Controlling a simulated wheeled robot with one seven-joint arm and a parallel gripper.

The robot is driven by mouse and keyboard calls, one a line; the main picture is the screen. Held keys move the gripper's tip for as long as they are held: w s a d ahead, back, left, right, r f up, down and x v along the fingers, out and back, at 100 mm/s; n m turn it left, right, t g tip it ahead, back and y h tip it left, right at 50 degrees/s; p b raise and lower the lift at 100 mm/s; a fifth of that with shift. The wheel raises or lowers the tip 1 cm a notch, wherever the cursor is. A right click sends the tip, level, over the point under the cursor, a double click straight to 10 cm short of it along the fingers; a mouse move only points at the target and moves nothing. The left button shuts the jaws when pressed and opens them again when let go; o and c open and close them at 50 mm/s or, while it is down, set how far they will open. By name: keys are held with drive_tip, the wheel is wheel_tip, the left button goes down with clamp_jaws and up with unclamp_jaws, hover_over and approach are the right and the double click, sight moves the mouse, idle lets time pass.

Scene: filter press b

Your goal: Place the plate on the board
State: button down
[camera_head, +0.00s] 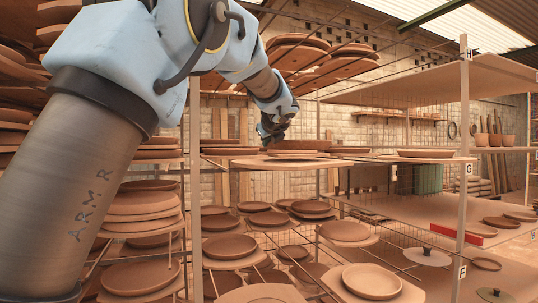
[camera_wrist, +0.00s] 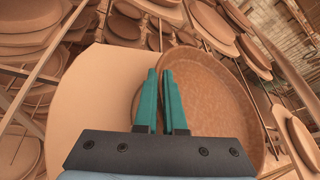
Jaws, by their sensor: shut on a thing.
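My gripper (camera_wrist: 160,74) has green fingers closed on the near-left rim of a round brown plate (camera_wrist: 218,92) in the wrist view. The plate has a raised rim and a mottled flat inside. A pale, rounded board (camera_wrist: 88,88) shows to the left of the plate and partly behind it. In the head view my gripper (camera_head: 272,138) is at the far end of the arm, with the dark plate (camera_head: 300,144) at it. A pale board (camera_head: 292,163) lies just below; whether the plate touches it, I cannot tell.
Racks of boards with brown plates (camera_head: 229,246) stand below and to the left. More plates (camera_head: 297,40) sit on boards above my gripper. A post marked G (camera_head: 463,150) and a wide upper shelf (camera_head: 430,83) stand to the right. Thin rack rods run close around the arm.

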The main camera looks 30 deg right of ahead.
drive_tip(key=shift+f, duration=1.55)
drive_tip(key=shift+f+b, duration=0.1)
drive_tip(key=shift+b, duration=0.25)
drive_tip(key=c, duration=1)
unclamp_jaws()
drive_tip(key=shift+f, duration=0.1)
drive_tip(key=shift+s+r, duration=0.15)
drive_tip(key=shift+r, duration=0.05)
drive_tip(key=b+v, duration=0.3)
drive_tip(key=v, duration=0.8)
drive_tip(key=shift+s+a+r, duration=0.1)
drive_tip(key=shift+s+a, duration=0.1)
drive_tip(key=shift+s, duration=0.1)
